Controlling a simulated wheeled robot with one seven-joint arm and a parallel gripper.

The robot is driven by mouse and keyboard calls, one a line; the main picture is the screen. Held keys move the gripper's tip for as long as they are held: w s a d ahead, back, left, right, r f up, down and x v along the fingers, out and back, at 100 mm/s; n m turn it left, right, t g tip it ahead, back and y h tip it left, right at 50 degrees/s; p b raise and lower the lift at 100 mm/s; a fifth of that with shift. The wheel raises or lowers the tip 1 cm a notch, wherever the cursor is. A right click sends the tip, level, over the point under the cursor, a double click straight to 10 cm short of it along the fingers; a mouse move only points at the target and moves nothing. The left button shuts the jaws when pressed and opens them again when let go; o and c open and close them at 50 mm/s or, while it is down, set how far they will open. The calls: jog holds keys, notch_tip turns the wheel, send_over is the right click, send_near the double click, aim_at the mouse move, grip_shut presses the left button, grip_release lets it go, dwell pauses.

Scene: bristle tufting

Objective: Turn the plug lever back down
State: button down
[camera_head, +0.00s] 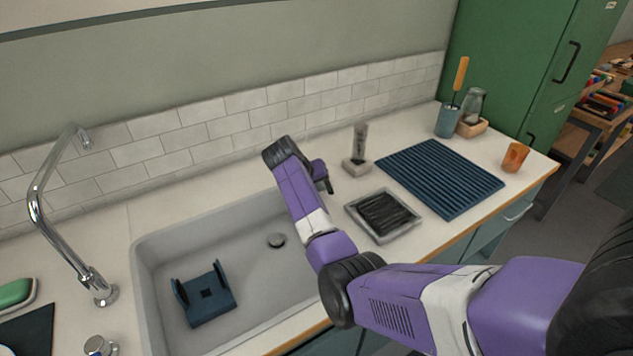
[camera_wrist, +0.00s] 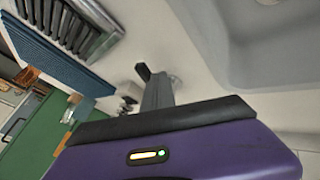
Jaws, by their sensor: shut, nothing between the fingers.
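My gripper (camera_head: 326,182) is at the right back corner of the grey sink (camera_head: 139,275), low over the counter. In the wrist view its fingers (camera_wrist: 150,82) are together and empty. A small round metal part (camera_wrist: 177,84) sits on the counter just beyond the fingers, partly hidden by them. It may be the plug lever's base; I cannot make out the lever or its angle, nor whether I touch it. In the head view my arm hides that spot. The round drain plug (camera_head: 277,240) lies in the sink floor.
A dark blue rack (camera_head: 205,294) stands in the sink. A chrome tap (camera_head: 42,215) and metal knob (camera_head: 98,346) are left. Right are a small upright holder (camera_head: 357,164), a slatted tray (camera_head: 384,214), a ribbed blue mat (camera_head: 440,178) and an orange cup (camera_head: 514,158).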

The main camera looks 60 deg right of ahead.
jog(key=p, duration=0.1)
jog(key=s+n, duration=0.1)
jog(key=t+p, duration=0.1)
jog(key=shift+s+d+r+n+p, duration=0.25)
jog(key=shift+s+d+n+p, duration=0.05)
jog(key=shift+s+d+n, duration=0.1)
jog(key=shift+s+d+f, duration=0.2)
jog(key=shift+s+f, duration=0.05)
jog(key=shift+s, duration=0.15)
